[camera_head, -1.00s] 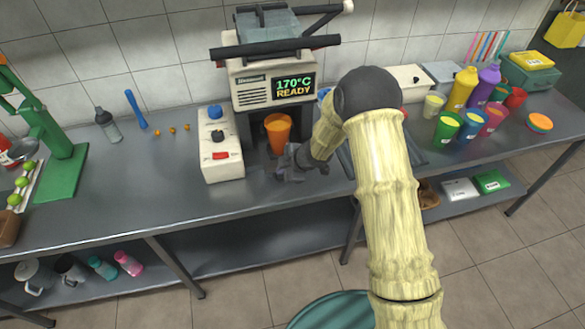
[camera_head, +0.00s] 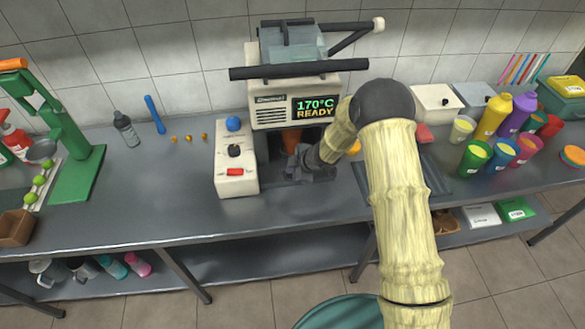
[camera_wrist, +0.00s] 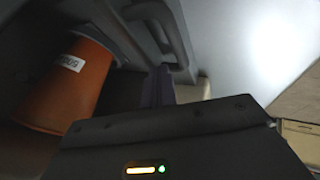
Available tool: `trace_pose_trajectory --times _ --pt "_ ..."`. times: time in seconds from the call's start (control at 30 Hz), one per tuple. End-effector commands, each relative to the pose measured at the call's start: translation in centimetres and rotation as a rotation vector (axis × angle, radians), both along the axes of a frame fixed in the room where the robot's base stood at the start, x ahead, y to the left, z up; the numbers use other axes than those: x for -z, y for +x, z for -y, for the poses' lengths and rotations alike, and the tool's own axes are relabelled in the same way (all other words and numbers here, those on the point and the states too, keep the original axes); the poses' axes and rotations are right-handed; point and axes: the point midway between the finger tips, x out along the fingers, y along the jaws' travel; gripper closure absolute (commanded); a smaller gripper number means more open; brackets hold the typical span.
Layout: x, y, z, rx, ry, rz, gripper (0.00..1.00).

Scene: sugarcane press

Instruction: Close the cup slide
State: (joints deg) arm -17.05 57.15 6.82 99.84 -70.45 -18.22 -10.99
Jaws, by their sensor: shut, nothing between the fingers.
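The press (camera_head: 297,100) stands at the back of the counter, its screen reading "170°C READY". An orange cup (camera_head: 291,141) is in the dark bay under it, shaded and partly hidden by my gripper. In the wrist view the labelled cup (camera_wrist: 66,88) stands at the left, tilted in the picture. My gripper (camera_head: 312,172) is shut and empty, low at the front of the bay, just right of the cup. In the wrist view its dark fingers (camera_wrist: 160,86) point into the bay. I cannot make out the cup slide's edges or whether my fingers touch it.
A white control box (camera_head: 236,160) with blue, black and red controls stands close left of the bay. Several coloured cups and bottles stand at the right. A green hand press (camera_head: 82,172) is at the far left. The counter front between them is clear.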

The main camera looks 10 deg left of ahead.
Motion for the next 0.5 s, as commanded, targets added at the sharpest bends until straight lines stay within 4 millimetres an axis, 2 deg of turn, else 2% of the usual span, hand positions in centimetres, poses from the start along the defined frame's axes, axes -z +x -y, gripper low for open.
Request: trace_pose_trajectory --times 0.1,0.23,0.5 --pt "0.1 0.0 0.3 0.003 -0.005 -0.002 1.00" --pt "-0.8 -0.1 0.7 0.003 -0.004 -0.001 1.00" --pt "-4.9 -1.3 2.7 0.000 -0.001 0.000 1.00"
